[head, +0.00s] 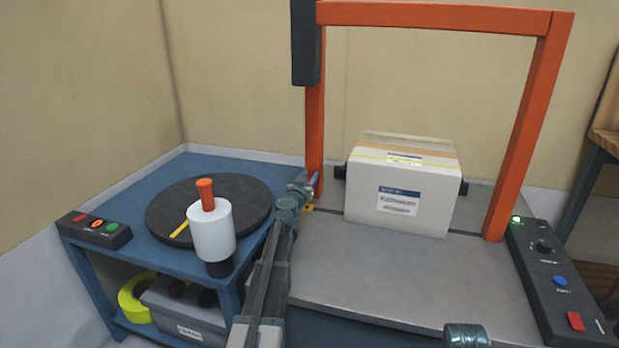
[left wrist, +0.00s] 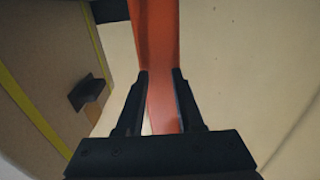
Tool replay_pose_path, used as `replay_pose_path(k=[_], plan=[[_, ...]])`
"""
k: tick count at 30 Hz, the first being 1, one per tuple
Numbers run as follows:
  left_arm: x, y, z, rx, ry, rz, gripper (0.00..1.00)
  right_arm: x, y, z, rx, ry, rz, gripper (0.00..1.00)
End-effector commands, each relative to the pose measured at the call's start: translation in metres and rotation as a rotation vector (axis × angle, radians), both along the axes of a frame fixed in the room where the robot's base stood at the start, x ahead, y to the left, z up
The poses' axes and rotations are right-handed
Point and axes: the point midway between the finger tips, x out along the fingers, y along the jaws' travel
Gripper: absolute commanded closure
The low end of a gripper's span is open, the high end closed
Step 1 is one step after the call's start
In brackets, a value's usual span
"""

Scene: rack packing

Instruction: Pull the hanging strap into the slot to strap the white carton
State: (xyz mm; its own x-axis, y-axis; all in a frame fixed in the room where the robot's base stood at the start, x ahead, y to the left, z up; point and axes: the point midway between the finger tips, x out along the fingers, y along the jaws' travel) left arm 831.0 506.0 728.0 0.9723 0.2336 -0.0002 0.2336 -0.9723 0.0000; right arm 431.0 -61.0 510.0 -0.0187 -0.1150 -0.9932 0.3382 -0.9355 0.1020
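The white carton (head: 398,188) stands under an orange arch (head: 430,15) on the grey machine table (head: 400,283). Two yellow straps (head: 405,160) cross its top, and yellow bands (left wrist: 32,108) also show on the carton's side in the left wrist view. My left gripper (head: 311,183) is at the foot of the arch's left post, left of the carton. In the left wrist view its two fingers (left wrist: 162,80) are apart, with the orange post (left wrist: 160,45) showing between them. I cannot make out a hanging strap or the slot. My right gripper is outside both views.
A small yellow mark (head: 308,208) is on the table by the left post. At left, a blue cart (head: 255,180) carries a black disc (head: 165,213), a white cylinder (head: 212,235) and a button box (head: 95,232). A control panel (head: 560,280) borders the table at right; its front is clear.

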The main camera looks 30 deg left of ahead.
Motion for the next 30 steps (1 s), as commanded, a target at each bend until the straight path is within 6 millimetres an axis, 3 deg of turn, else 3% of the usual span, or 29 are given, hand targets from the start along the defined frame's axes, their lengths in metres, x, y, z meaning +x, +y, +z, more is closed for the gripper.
replay_pose_path(k=[5, 11, 24, 30], plan=[[-0.005, -0.001, 0.000, 0.000, 0.000, 0.000, 0.64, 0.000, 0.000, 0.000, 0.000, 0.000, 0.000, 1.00], [-0.026, -0.006, 0.000, 0.000, 0.000, 0.001, 0.64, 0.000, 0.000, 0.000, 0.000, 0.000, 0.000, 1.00], [-0.115, -0.028, 0.000, 0.000, 0.000, 0.001, 0.64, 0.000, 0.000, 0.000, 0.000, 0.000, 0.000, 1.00], [-0.134, -0.033, 0.000, 0.000, 0.000, 0.000, 0.64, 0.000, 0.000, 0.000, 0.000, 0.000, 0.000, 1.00]])
